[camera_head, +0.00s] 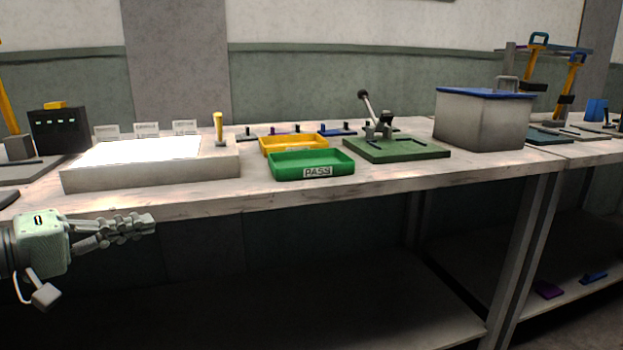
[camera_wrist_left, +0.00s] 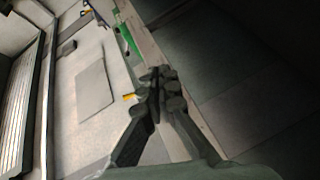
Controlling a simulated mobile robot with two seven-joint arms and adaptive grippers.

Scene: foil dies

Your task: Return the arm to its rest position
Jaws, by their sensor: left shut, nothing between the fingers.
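My left gripper (camera_head: 146,222) comes in from the left in the head view. It is low, in front of the workbench (camera_head: 390,187) and below the level of its top. Its fingers are together and nothing is between them. In the left wrist view the same gripper (camera_wrist_left: 158,85) is shut, with the bench edge behind its fingertips. It appears apart from the bench and from everything on it. My right gripper is not in view.
A lit white panel (camera_head: 150,148) lies on the bench nearest the gripper. A green PASS tray (camera_head: 318,172), a yellow tray (camera_head: 268,150), a lever press (camera_head: 385,148) and a blue-lidded bin (camera_head: 470,122) stand further right. A lower shelf (camera_head: 330,290) shows below, its left part mostly bare.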

